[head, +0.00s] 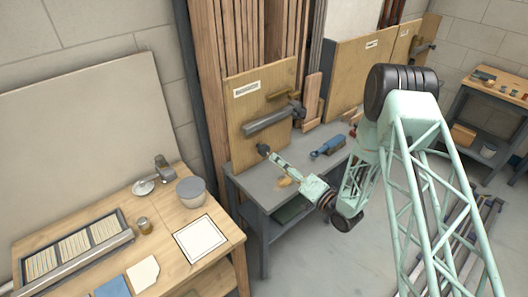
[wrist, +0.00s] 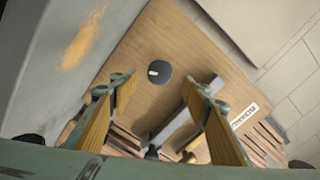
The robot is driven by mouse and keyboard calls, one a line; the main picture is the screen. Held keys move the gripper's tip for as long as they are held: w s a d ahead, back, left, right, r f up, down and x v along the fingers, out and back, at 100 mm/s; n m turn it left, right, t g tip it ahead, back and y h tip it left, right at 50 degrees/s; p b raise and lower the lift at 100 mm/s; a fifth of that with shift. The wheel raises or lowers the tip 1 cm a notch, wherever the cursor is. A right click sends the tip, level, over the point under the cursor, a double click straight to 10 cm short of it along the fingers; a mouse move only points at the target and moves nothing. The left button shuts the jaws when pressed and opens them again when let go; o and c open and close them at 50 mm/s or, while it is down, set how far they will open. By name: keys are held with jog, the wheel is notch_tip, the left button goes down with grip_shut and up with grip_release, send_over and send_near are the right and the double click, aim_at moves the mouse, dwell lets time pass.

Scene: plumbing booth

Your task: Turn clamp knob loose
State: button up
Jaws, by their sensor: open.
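The clamp knob (wrist: 159,72) is a dark round knob with a small pale mark on its face, in front of the upright wooden board (wrist: 140,45). In the head view the knob (head: 263,149) shows dark at the board's lower front. My gripper (head: 273,157) reaches toward it from the lower right. In the wrist view my gripper (wrist: 158,81) is open, with yellow-sided fingers on either side of the picture. The knob appears between and just beyond the fingertips. I cannot tell how far off it is, but nothing is visibly gripped.
A grey metal bar (head: 266,121) crosses the labelled board (head: 237,104) above the knob. The board stands on a grey bench (head: 250,185), where a blue tool (head: 328,146) lies to the right. A wooden table (head: 175,262) with a grey bowl (head: 190,192) stands at left.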

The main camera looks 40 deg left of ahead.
aim_at(266, 152)
jog(key=a, duration=0.3)
jog(key=w+a, duration=0.1)
jog(key=a, duration=0.2)
jog(key=w+a, duration=0.1)
jog(key=a, duration=0.2)
jog(key=shift+a, duration=0.4)
jog(key=c, duration=0.9)
jog(key=shift+o, duration=0.2)
